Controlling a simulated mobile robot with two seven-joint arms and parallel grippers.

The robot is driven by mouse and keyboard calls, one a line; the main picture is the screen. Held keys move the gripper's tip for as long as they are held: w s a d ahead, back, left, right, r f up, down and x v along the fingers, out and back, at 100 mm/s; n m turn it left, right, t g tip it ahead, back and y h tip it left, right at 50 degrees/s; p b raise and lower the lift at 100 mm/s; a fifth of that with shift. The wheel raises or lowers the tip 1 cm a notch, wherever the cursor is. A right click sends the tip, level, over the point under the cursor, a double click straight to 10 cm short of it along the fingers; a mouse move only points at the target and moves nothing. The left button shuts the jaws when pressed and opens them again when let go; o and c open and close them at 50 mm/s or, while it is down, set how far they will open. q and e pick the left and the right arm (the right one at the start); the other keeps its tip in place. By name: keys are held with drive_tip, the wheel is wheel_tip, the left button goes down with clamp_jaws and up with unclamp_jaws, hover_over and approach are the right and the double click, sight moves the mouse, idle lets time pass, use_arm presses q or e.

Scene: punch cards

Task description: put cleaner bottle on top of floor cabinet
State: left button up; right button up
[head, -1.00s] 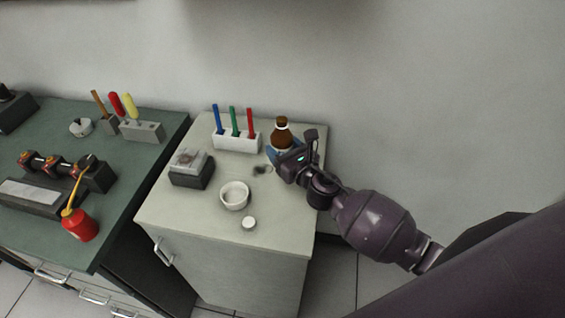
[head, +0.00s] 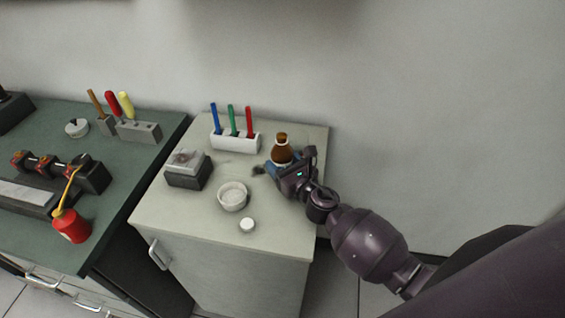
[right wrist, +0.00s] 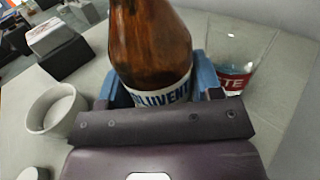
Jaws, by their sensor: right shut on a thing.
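In the right wrist view the brown bottle (right wrist: 150,45) carries a white label with dark, partly hidden lettering. My right gripper (head: 278,172) is shut on it, with blue fingers on both sides of its body in the wrist view. The bottle looks upright, over the right part of the floor cabinet's pale top (head: 185,215). Its base is hidden, so I cannot tell whether it touches the top. My left gripper is not in view.
On the cabinet stand a white holder with pens (head: 235,141), a dark-based box (head: 188,170), a white bowl (head: 233,196) and a small white cap (head: 247,225). A clear glass with a red label (right wrist: 238,60) is beside the bottle. A green bench (head: 110,185) is left.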

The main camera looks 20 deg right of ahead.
drive_tip(key=shift+f, duration=0.15)
drive_tip(key=o, duration=0.8)
drive_tip(key=shift+r, duration=0.3)
drive_tip(key=s, duration=0.4)
drive_tip(key=s+d, duration=0.1)
drive_tip(key=s, duration=0.3)
drive_tip(key=s+d+b, duration=0.1)
drive_tip(key=s, duration=0.2)
drive_tip(key=shift+s+d+f, duration=0.1)
drive_tip(key=shift+s+d, duration=0.05)
drive_tip(key=shift+s, duration=0.25)
